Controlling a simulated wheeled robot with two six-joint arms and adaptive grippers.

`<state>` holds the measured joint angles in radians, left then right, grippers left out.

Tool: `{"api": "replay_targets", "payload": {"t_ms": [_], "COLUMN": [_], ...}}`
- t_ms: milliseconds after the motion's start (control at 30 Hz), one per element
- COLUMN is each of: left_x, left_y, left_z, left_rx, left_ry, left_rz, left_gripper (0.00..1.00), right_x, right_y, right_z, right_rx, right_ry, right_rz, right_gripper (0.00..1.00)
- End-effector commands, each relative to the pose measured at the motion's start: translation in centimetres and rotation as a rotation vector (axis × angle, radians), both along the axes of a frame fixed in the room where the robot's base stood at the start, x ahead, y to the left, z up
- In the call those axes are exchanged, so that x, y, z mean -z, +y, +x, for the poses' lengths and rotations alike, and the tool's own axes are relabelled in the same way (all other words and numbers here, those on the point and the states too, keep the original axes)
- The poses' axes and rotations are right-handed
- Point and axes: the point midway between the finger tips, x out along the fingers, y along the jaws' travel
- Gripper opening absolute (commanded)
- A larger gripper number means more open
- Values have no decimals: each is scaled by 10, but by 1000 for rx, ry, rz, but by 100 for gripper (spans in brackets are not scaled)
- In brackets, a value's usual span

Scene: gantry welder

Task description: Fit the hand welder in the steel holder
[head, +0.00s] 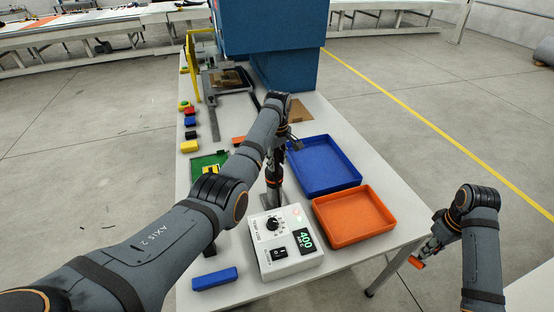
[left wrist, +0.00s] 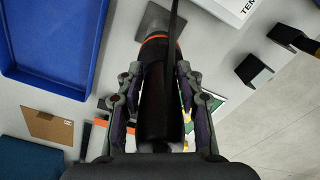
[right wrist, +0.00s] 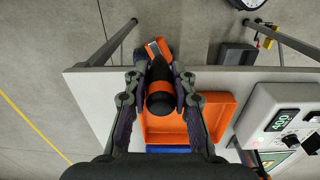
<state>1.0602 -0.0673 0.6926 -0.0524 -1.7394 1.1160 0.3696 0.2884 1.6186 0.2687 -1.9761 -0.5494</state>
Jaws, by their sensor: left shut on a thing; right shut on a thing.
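The hand welder (head: 271,164), a black body with an orange ring, points down over the table. My left gripper (head: 287,143) is shut around its black body, which fills the space between the fingers in the left wrist view (left wrist: 158,100). The grey steel holder (head: 271,196) stands right below the orange ring, behind the control box; its plate shows in the left wrist view (left wrist: 150,22). I cannot tell whether the welder's nose is inside it. My right gripper (right wrist: 155,88) is shut on a black-and-orange tool (right wrist: 160,100), off the table's right front corner.
A white control box (head: 284,245) reading 400 stands in front of the holder. A blue tray (head: 322,188) and an orange tray (head: 375,237) lie to the right. A blue block (head: 214,279) is at front left. A green board (head: 203,163) and small blocks line the left edge.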

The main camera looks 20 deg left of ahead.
Motion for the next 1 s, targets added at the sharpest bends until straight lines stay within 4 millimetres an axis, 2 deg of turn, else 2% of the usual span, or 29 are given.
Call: {"api": "replay_targets", "payload": {"t_ms": [367,400,600,867,1000], "left_x": [9,9,9,12,-1], "left_y": [0,0,0,0,0], "left_z": [1,1,1,-1,0], "left_rx": [0,0,0,0,0], "left_ry": [-4,-4,-2,2,-1], "left_rz": [0,0,0,0,0], "left_gripper": [0,38,63,63,63], "right_x": [4,4,3,4,4], "right_y": [0,0,0,0,0], "right_z": [0,0,0,0,0], "right_rx": [0,0,0,0,0], "right_ry": [0,0,0,0,0], "right_rz": [0,0,0,0,0], "right_gripper": [0,0,0,0,0]}}
